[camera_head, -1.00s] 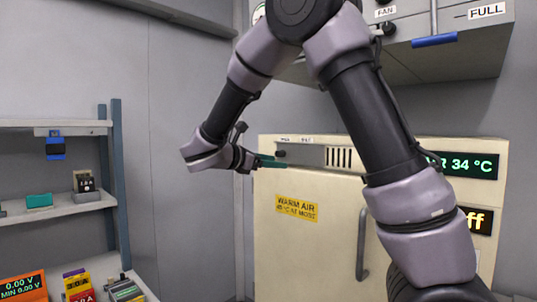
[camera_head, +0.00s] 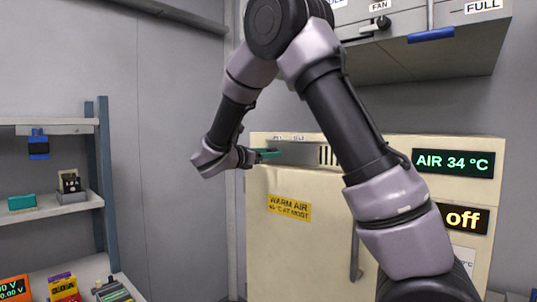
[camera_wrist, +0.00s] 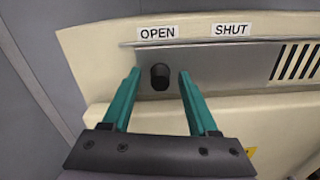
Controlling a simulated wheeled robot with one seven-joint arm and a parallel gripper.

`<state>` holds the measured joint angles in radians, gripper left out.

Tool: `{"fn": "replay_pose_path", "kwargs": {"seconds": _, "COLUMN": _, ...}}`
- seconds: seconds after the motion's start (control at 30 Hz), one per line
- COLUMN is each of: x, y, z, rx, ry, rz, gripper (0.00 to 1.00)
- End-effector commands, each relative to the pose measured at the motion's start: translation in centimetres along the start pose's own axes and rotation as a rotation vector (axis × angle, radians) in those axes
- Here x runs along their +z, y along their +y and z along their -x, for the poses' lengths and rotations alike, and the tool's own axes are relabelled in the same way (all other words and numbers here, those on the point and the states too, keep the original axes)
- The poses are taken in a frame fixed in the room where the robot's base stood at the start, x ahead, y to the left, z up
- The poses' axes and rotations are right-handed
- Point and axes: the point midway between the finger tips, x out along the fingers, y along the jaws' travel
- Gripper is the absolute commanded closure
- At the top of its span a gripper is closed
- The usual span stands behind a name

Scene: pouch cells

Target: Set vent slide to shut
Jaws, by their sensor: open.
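The vent slide is a grey metal plate (camera_wrist: 225,62) on the front of the cream warm-air cabinet (camera_head: 300,245). Its black knob (camera_wrist: 160,76) sits under the OPEN label (camera_wrist: 158,33). The SHUT label (camera_wrist: 232,29) is to the right of it. Dark vent slots (camera_wrist: 296,62) show at the plate's right end. My gripper (camera_wrist: 158,78) is open, with one teal finger on each side of the knob in the wrist view. I cannot tell if a finger touches it. In the head view my gripper (camera_head: 268,154) is at the cabinet's upper left, and the knob is hidden.
A green AIR 34 °C display (camera_head: 453,163) and an orange "off" display (camera_head: 461,218) are on the cabinet's right. A hood with a FAN knob (camera_head: 382,22) hangs above. Shelves (camera_head: 50,209) with small items stand at left. My arm crosses in front of the cabinet.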

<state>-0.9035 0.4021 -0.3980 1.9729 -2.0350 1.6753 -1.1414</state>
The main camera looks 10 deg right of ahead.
Motion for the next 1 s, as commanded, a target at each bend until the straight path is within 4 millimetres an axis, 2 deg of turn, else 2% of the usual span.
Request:
{"fn": "replay_pose_path", "kwargs": {"seconds": 0.27, "x": -0.01, "y": 0.02, "z": -0.16, "rx": 0.001, "ry": 0.0, "rz": 0.0, "gripper": 0.4}}
{"fn": "replay_pose_path", "kwargs": {"seconds": 0.43, "x": -0.01, "y": 0.02, "z": -0.15, "rx": 0.001, "ry": 0.001, "rz": 0.0, "gripper": 1.0}}
{"fn": "replay_pose_path", "kwargs": {"seconds": 1.0, "x": -0.02, "y": 0.02, "z": -0.12, "rx": 0.001, "ry": 0.001, "rz": -0.001, "gripper": 1.0}}
